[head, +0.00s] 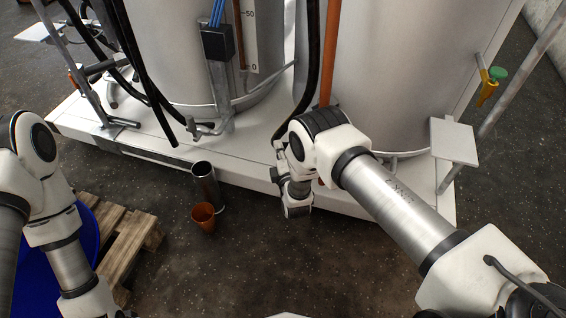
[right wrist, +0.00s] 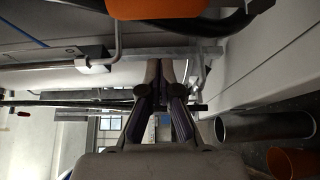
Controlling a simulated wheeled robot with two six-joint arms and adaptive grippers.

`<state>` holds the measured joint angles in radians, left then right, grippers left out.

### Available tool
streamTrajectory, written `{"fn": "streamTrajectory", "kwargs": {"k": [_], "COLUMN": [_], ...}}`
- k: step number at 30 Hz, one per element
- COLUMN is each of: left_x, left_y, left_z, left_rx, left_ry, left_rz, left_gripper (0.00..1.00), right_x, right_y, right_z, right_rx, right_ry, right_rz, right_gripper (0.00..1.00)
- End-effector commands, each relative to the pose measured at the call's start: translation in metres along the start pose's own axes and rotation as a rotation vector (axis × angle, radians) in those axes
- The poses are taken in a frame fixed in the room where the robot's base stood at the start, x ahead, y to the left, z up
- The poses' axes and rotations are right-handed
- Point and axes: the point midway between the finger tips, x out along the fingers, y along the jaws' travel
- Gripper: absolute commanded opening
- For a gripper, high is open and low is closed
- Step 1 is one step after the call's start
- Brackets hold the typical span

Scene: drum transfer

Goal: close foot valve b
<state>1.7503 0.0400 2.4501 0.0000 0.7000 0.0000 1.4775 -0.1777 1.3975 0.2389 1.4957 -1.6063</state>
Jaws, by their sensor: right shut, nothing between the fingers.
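Foot valve b cannot be told for certain. A grey metal outlet fitting with a small handle (head: 205,129) shows at the foot of the left tank (head: 175,50). The foot of the right tank (head: 405,80) is partly hidden behind my right arm. My right gripper (right wrist: 167,75) is shut and empty in the right wrist view, with grey metal pipework (right wrist: 196,78) just beyond and beside its fingertips; contact cannot be told. In the head view the right gripper is mostly hidden below its wrist, low in front of the right tank. My left gripper is out of view.
A metal cylinder (head: 207,186) and an orange cup (head: 204,217) stand on the floor near the white plinth (head: 257,178). An orange pipe (head: 330,50) and black hose (head: 312,60) run down near my right arm. A wooden pallet (head: 128,243) lies at lower left.

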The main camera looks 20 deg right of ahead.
Motion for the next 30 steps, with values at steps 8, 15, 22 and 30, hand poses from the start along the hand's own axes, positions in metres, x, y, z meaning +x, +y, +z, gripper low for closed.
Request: {"fn": "streamTrajectory", "kwargs": {"k": [8, 15, 22, 30], "left_x": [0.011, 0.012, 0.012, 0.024], "left_y": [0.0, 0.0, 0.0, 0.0], "left_z": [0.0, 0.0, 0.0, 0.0], "left_rx": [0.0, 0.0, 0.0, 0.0], "left_ry": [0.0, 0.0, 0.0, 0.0], "left_rz": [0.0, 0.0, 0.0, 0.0], "left_gripper": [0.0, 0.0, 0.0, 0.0], "right_x": [0.013, 0.009, 0.009, 0.018], "right_y": [-0.001, 0.0, 0.0, -0.002], "right_z": [0.029, 0.038, 0.038, 0.038], "right_rx": [-0.001, 0.0, 0.001, 0.035], "right_ry": [-0.002, 0.0, 0.0, 0.0], "right_rz": [-0.002, 0.0, 0.0, 0.022], "right_gripper": [0.0, 0.0, 0.0, 0.0]}}
